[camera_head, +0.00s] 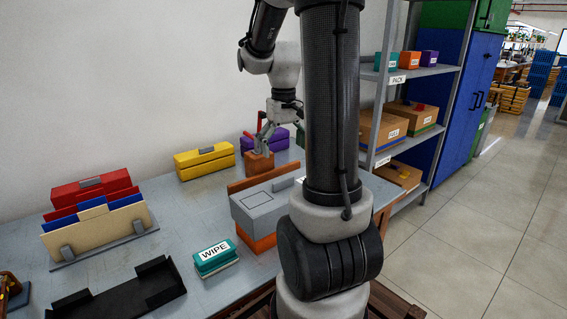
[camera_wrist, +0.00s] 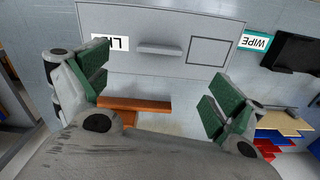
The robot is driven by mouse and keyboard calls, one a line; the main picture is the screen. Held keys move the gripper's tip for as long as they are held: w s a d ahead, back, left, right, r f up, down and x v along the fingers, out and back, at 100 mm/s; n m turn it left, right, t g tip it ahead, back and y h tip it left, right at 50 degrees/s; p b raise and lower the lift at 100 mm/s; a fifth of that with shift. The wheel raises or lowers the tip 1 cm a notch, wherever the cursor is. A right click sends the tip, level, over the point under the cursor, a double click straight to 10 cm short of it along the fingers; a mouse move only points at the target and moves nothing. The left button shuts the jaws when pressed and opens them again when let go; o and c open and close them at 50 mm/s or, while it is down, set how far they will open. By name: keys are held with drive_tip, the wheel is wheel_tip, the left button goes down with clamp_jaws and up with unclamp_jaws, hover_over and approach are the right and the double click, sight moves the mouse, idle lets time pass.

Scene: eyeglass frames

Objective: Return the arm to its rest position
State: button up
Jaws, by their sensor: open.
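My gripper (camera_head: 268,134) shows in the head view at the far side of the table, partly behind my own arm. Its fingertips are close to a small orange-brown block (camera_head: 258,162); I cannot tell whether they touch it. In the wrist view my gripper (camera_wrist: 155,78) is open, its two green-padded fingers spread wide apart. Nothing is clamped between the pads. An orange part (camera_wrist: 135,104) shows beyond and between the fingers, next to the grey lidded box (camera_wrist: 190,22). The arm is extended over the table (camera_head: 180,215).
The grey box (camera_head: 262,205) on an orange base stands near my arm. A teal WIPE block (camera_head: 215,257), black tray (camera_head: 118,297), file rack (camera_head: 95,226), red case (camera_head: 92,187), yellow case (camera_head: 204,160) and purple case (camera_head: 265,138) surround it.

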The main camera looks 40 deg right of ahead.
drive_tip(key=shift+r, duration=0.45)
drive_tip(key=s+a+r+n+t, duration=0.1)
drive_tip(key=s+a+r+t, duration=0.1)
drive_tip(key=s+a, duration=0.4)
drive_tip(key=s+a+r+n+t, duration=0.1)
drive_tip(key=s+a+r+t, duration=0.1)
drive_tip(key=s+a+r, duration=0.2)
drive_tip(key=s+a, duration=0.3)
drive_tip(key=shift+s+a+r+n, duration=0.2)
drive_tip(key=shift+a+r+n, duration=0.2)
idle(1.1)
